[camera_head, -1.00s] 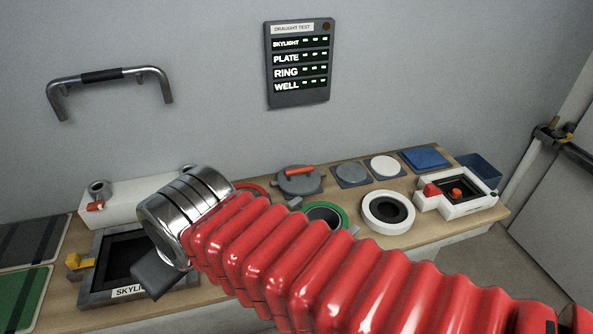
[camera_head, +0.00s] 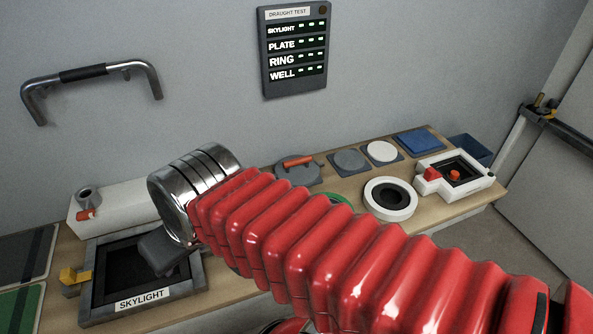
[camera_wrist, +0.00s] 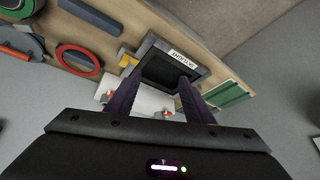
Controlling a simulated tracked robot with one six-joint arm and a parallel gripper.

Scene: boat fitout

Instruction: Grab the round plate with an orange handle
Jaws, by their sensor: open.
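The round grey plate with an orange handle (camera_head: 298,172) lies on the bench behind my arm in the head view. In the wrist view, a grey disc with an orange bar (camera_wrist: 15,50), cut by the left edge, looks like the same plate. My gripper (camera_wrist: 158,88) is open, with nothing between its two dark fingers. It points toward the skylight frame, well away from the plate. In the head view, only a dark part of my gripper (camera_head: 166,252) shows, over the skylight; its fingertips cannot be made out.
The dark skylight frame (camera_head: 90,300) is at the bench's left. A red ring (camera_wrist: 62,50) lies between plate and skylight. Right of the plate are a white ring (camera_head: 374,204), round discs on pads (camera_head: 382,152) and a white box with red knobs (camera_head: 480,182). A wall handle (camera_head: 85,73) projects above.

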